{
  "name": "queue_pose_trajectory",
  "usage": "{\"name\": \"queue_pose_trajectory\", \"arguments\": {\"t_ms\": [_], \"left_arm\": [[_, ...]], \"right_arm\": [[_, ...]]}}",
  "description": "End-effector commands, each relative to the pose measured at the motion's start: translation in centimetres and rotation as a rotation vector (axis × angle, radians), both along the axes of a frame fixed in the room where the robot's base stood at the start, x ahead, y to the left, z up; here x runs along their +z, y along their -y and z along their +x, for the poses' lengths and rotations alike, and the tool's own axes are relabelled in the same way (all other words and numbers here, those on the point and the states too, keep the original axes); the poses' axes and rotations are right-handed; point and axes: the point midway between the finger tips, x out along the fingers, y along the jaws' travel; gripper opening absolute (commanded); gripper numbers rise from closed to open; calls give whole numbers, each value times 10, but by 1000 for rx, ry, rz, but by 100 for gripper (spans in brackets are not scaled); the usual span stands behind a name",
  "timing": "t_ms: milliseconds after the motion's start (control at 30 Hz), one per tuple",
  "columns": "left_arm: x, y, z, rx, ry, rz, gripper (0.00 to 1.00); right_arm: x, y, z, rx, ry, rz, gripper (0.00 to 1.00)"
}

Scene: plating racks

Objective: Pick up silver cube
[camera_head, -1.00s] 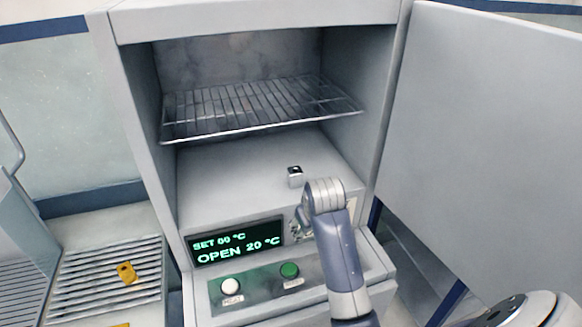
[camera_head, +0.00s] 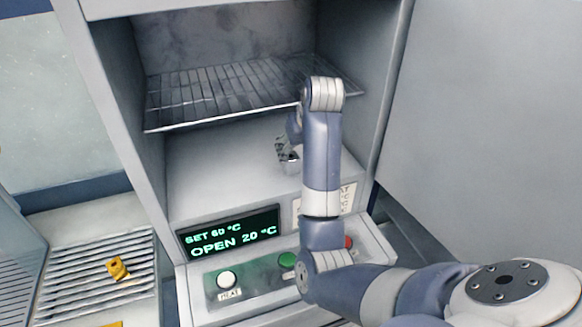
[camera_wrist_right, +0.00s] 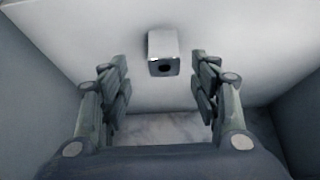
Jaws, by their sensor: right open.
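The silver cube (camera_wrist_right: 163,45) shows in the right wrist view, with a dark round mark on one face. It rests on the pale floor of the open cabinet. My right gripper (camera_wrist_right: 158,68) is open, its two fingers on either side of the picture, with the cube in line with the gap between the fingertips and no finger seen touching it. In the head view my right gripper (camera_head: 287,151) is inside the cabinet, low over its floor and below the wire shelf. There the cube is hard to tell apart from the gripper. My left gripper is not in view.
The wire shelf (camera_head: 215,96) spans the cabinet above and behind my gripper. The open door (camera_head: 480,130) stands at the right. Side walls bound the cabinet. A control panel (camera_head: 228,232) is at the front. A yellow piece (camera_head: 118,268) lies on a slatted rack (camera_head: 75,285) at lower left.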

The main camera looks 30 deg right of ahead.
Motion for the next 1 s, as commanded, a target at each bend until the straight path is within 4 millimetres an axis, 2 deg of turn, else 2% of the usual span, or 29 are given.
{"name": "queue_pose_trajectory", "arguments": {"t_ms": [267,500,700,933,967,1000], "left_arm": [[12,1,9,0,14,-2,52],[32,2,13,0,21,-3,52],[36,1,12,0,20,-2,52],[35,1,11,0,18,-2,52],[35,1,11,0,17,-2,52],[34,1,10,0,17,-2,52]], "right_arm": [[-13,0,9,1,-1,2,57],[-38,0,23,0,-2,1,57],[-54,2,31,0,1,1,57],[-56,2,32,0,2,0,57],[-56,2,32,0,2,0,52],[-56,2,32,0,2,0,43]]}}
